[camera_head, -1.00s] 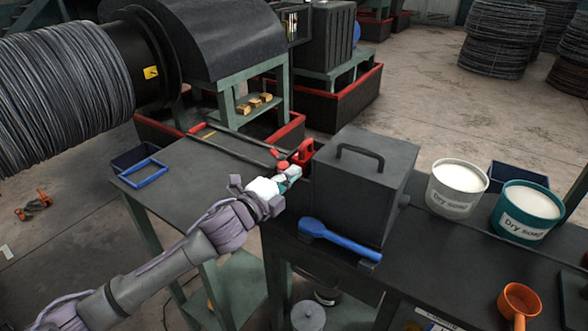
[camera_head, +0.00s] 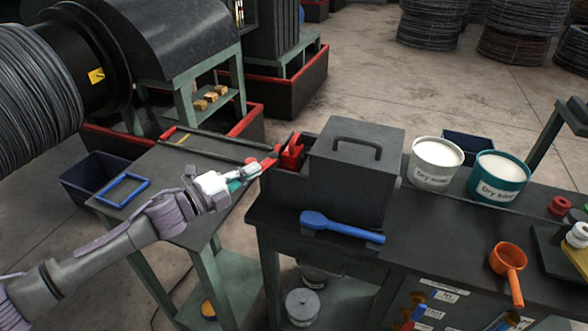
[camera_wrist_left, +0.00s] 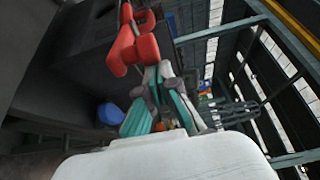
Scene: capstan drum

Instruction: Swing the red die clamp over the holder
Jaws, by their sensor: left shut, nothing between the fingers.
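The red die clamp (camera_head: 291,154) is at the left side of the dark lidded box. A red arm or handle on it reaches down-left to my left gripper (camera_head: 254,171). In the left wrist view the red clamp (camera_wrist_left: 135,47) stands just beyond my shut fingertips (camera_wrist_left: 158,78), close to or touching them; I cannot tell which. My left gripper is shut with nothing between its fingers. The holder seems to be the dark block (camera_head: 283,186) beside the box below the clamp; its details are hidden. My right gripper is out of view.
A blue frame (camera_head: 122,190) lies on the left table. A long dark bar (camera_head: 215,144) runs behind my gripper.

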